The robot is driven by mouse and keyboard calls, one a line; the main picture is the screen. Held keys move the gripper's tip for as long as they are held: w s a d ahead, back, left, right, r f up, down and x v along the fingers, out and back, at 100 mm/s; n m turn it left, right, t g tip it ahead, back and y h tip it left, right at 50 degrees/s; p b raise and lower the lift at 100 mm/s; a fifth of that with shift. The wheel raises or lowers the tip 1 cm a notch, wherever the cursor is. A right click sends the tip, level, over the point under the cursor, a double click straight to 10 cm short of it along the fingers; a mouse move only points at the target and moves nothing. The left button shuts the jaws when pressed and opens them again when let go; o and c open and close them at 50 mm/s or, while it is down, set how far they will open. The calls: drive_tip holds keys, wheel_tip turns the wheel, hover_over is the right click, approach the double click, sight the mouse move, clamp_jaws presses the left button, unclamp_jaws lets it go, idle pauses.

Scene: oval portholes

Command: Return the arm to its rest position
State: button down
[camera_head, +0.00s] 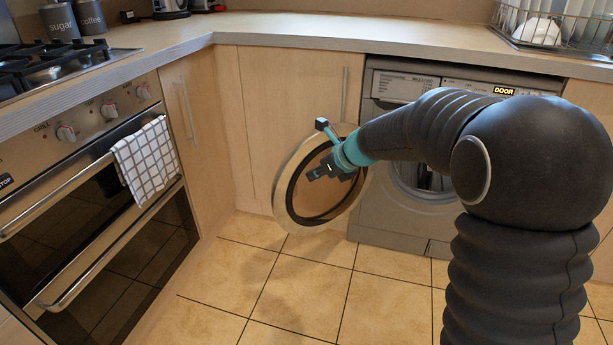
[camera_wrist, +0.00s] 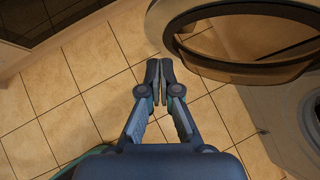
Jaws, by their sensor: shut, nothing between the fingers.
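My arm reaches from the right side of the head view toward the washing machine (camera_head: 388,215). My gripper (camera_head: 312,174) shows in front of the machine's open round door (camera_head: 290,212). In the wrist view my gripper (camera_wrist: 160,68) is shut and empty, its fingertips together above the tiled floor. The door (camera_wrist: 245,72) is just beyond and to the right of the fingers there. I see a gap between them in the wrist view; contact elsewhere is hard to tell. My arm hides part of the machine's front and drum opening.
An oven (camera_head: 85,190) with a checked towel (camera_head: 146,160) stands at the left. The worktop (camera_head: 290,27) runs along the back, with a dish rack (camera_head: 560,28) at the right. Cupboard doors (camera_head: 290,105) are closed. The tiled floor (camera_head: 290,290) is clear.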

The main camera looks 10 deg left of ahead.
drive_tip(key=s+d+r+n+h, duration=0.1)
drive_tip(key=s+d+n+h, duration=0.1)
drive_tip(key=s+d+n, duration=0.5)
drive_tip(key=s+d+r+n+h, duration=0.2)
drive_tip(key=s+d+n, duration=0.6)
drive_tip(key=s, duration=0.8)
drive_tip(key=s+d+r+n+h, duration=0.2)
drive_tip(key=s+d+n, duration=0.5)
drive_tip(key=s, duration=0.5)
drive_tip(key=n+h, duration=0.1)
drive_tip(key=n, duration=0.1)
drive_tip(key=shift+d+r+n+t, duration=0.15)
drive_tip(key=shift+d+n+t, duration=0.15)
drive_tip(key=shift+d+n, duration=0.1)
drive_tip(key=shift+s+a, duration=0.1)
